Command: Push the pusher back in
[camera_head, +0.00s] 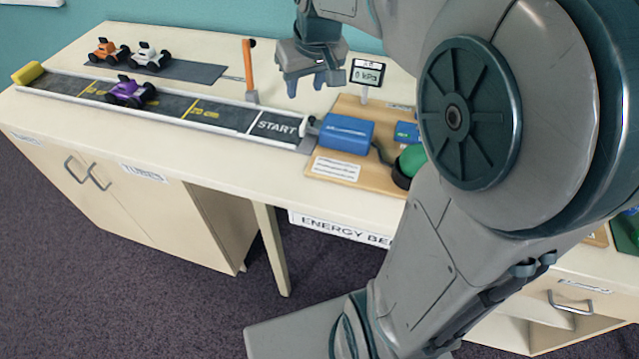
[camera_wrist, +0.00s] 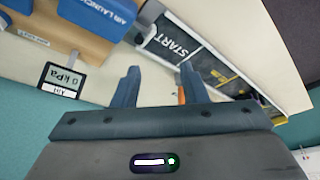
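The blue air launcher (camera_head: 347,133) is fixed to a wooden board by the START end of the track (camera_head: 215,111). It also shows at the top of the wrist view (camera_wrist: 98,14), marked "AIR LAUNCH…". The pusher (camera_head: 311,123) appears as a small pale end piece between the launcher's front and the START strip. How far it sticks out is hard to tell. My gripper (camera_head: 305,84) is above the far side of the table, behind the track and launcher. In the wrist view its two fingers (camera_wrist: 160,69) are spread with nothing between them.
An orange post (camera_head: 249,68) stands behind the track, left of my gripper. A gauge (camera_head: 367,73) reading 0 kPa stands behind the launcher. A purple car (camera_head: 130,92) is on the track; orange and white cars are behind it. A green button (camera_head: 412,160) is right of the launcher.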

